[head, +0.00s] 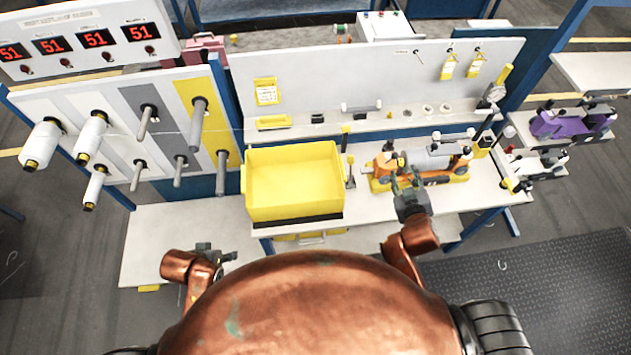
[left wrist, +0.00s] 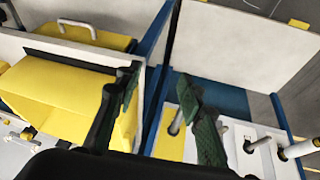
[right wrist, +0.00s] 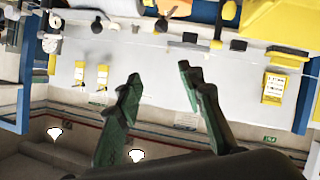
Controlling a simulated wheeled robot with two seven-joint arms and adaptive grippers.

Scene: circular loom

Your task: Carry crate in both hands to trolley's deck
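The yellow crate (head: 295,178) stands upright on the white bench, its open top towards me and a black strip along its front base. A yellow body with a black band in the left wrist view (left wrist: 60,95) looks like the same crate. Part of it seems to show at the upper right of the right wrist view (right wrist: 282,25). My left gripper (head: 215,254) is open, low and left of the crate, apart from it; its fingers (left wrist: 160,85) are empty. My right gripper (head: 408,190) is open and empty, right of the crate. I cannot identify the trolley's deck.
An orange machine (head: 420,168) sits on the bench right of the crate, close behind my right gripper. A peg panel with bobbins (head: 130,135) stands to the left. A low white surface (head: 165,240) lies bare at the left. A dark mat (head: 550,285) covers the right floor.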

